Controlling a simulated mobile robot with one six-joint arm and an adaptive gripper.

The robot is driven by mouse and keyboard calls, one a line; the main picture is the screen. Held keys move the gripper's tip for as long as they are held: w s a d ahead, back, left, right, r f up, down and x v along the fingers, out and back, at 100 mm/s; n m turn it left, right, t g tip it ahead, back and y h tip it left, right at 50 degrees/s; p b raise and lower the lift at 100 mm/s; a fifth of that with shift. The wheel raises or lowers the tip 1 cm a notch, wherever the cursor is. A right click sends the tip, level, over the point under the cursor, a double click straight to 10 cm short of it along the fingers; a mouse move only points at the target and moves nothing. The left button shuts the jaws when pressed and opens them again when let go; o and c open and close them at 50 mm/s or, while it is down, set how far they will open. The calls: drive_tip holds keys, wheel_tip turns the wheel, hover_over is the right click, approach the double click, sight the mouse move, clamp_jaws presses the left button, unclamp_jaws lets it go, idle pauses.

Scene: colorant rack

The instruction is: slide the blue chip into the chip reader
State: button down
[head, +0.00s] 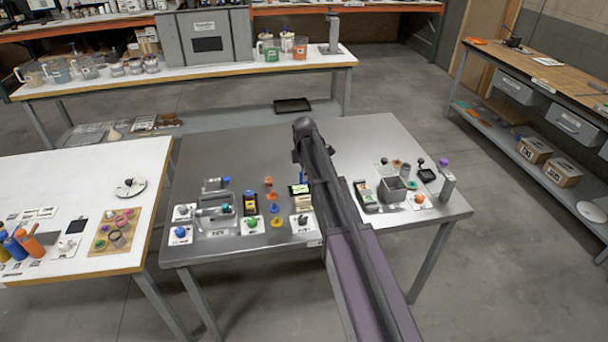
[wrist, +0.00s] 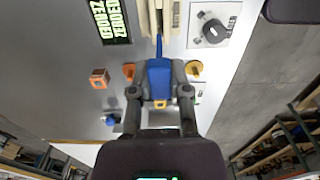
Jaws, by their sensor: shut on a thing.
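In the wrist view my gripper (wrist: 157,91) is shut on a blue piece (wrist: 158,72), which I take to be the blue chip. It has a small yellow part at its near end, and a thin blue tip points up the picture. The tip reaches close to a cream, slotted block (wrist: 154,18), possibly the chip reader. I cannot tell whether the tip touches or enters it. In the head view my arm hides the gripper; a bit of blue (head: 302,177) shows beside a small green display (head: 299,189).
The display with green text (wrist: 110,20) is left of the block; a white plate with a black knob (wrist: 213,30) is right. Orange pieces (wrist: 99,78) stand nearby. A grey tray (head: 215,221) is left on the metal table (head: 350,135); a grey box (head: 391,190) is right.

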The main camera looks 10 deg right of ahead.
drive_tip(key=shift+f+b, duration=2.75)
drive_tip(key=shift+f, duration=0.1)
drive_tip(key=shift+f+b, duration=2.05)
drive_tip(key=shift+r+p, duration=0.4)
drive_tip(key=shift+r+p, duration=1.35)
drive_tip(key=shift+f+b, duration=1.45)
